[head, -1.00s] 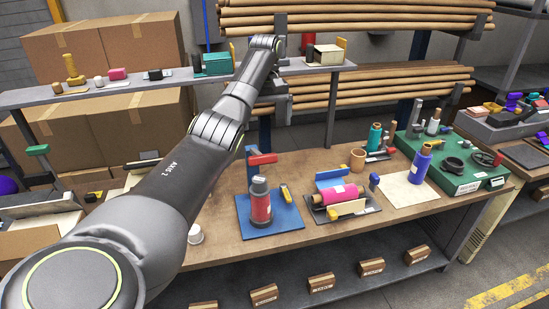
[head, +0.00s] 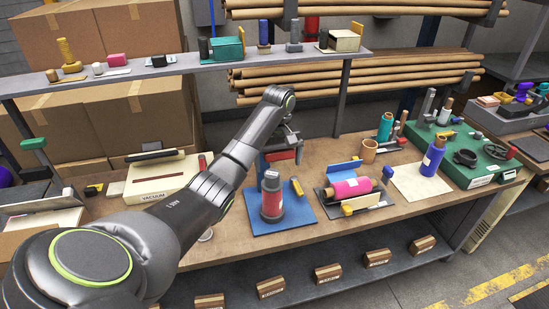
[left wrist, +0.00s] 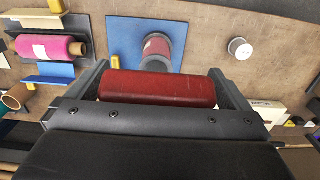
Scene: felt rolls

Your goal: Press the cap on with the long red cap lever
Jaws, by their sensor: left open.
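The long red cap lever (head: 277,156) stands at the back of the blue base (head: 292,219) on the bench. In the left wrist view the red lever bar (left wrist: 158,88) lies crosswise between the two fingers of my left gripper (left wrist: 161,90). The fingers are open, one near each end of the bar; I cannot tell if they touch it. In the head view my left gripper (head: 291,147) is over the lever, partly hidden by my arm. A red roll (head: 271,201) with a dark grey top stands upright on the base in front of the lever. My right gripper is out of view.
A pink roll (head: 350,188) lies in a tray to the right. A purple roll (head: 433,160) stands on a pale sheet (head: 408,186). A small white cup (left wrist: 240,49) is beside the base. A shelf (head: 180,71) runs above the bench behind my arm.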

